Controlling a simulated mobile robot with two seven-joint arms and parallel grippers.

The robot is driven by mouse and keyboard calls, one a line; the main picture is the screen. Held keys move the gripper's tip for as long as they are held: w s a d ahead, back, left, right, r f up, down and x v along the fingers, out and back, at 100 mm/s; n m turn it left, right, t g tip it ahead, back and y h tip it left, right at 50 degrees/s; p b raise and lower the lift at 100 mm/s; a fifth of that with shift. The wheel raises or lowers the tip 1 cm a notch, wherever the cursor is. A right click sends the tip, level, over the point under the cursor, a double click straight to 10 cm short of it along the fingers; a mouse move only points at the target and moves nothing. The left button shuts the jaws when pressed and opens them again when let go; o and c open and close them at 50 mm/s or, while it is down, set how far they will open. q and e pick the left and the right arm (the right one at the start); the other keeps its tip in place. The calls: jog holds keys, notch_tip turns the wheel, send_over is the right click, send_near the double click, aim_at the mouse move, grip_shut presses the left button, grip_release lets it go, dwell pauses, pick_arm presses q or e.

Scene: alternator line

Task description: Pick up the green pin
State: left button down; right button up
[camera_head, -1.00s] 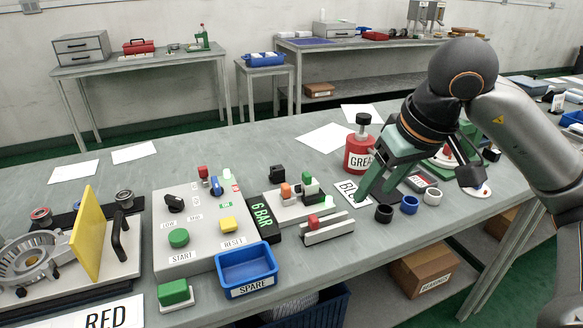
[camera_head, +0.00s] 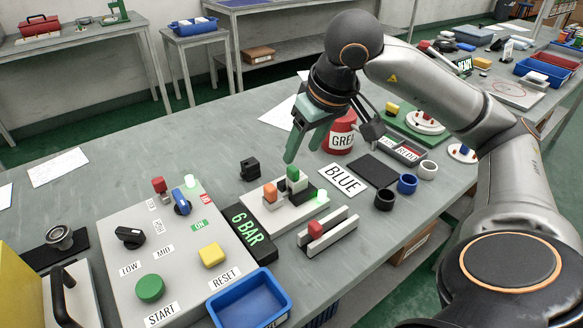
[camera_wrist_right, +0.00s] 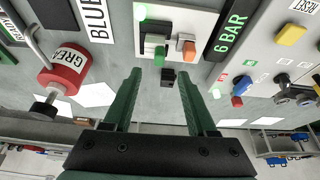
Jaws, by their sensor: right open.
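The green pin (camera_head: 293,174) stands upright on a pale fixture block (camera_head: 292,212), beside an orange pin (camera_head: 270,193). In the right wrist view the green pin (camera_wrist_right: 160,52) shows ahead of the fingers, next to the orange pin (camera_wrist_right: 187,50). My right gripper (camera_head: 303,152) is above and slightly behind the pin, open and empty, its green fingers pointing down towards it. In the right wrist view the two fingers (camera_wrist_right: 160,73) are spread apart, and the pin lies beyond their tips, apart from them. My left gripper is out of view.
A small black part (camera_head: 250,168) stands behind the block. A red container (camera_head: 340,137) is right of the gripper. A slotted rail with a red piece (camera_head: 316,229), the 6 BAR display (camera_head: 247,228) and the control panel (camera_head: 130,275) are close by.

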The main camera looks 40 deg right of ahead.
aim_at(294, 168)
jog(key=x, duration=0.6)
jog(key=shift+w+f+b, duration=0.25)
jog(key=shift+b, duration=0.15)
grip_shut()
